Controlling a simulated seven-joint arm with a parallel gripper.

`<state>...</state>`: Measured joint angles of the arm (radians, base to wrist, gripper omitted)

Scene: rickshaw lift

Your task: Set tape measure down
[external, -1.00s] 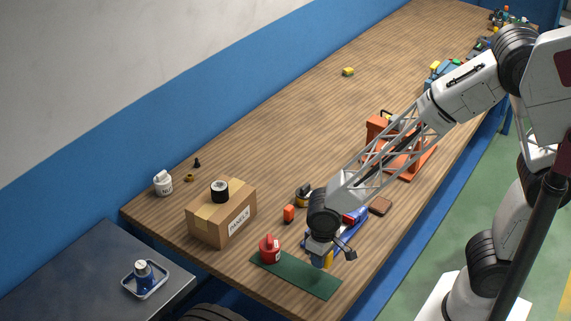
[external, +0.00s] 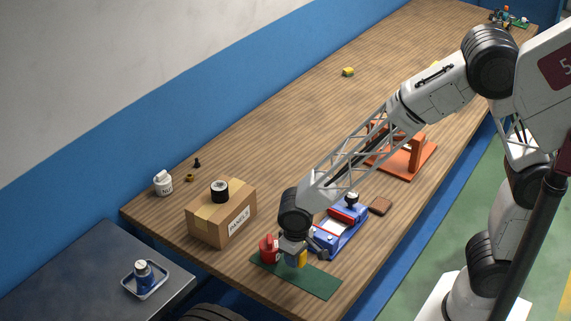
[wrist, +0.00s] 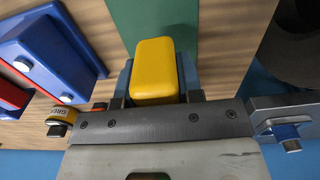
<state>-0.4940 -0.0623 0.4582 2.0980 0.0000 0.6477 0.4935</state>
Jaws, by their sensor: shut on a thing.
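The yellow tape measure (external: 300,258) is held in my gripper (external: 294,255) over the green mat (external: 315,284) near the table's front end. In the wrist view the tape measure (wrist: 155,72) sits between the two blue-grey fingers, and my gripper (wrist: 157,80) is shut on it. The green mat (wrist: 150,18) shows beyond it there. I cannot tell whether the tape measure touches the mat. Part of it is hidden by the fingers.
A red container (external: 267,249) stands on the mat, close left of my gripper. A blue device (external: 340,232) stands to the right and behind. A cardboard box (external: 221,214) with a black roll (external: 219,190) is further left. The mat's right end is clear.

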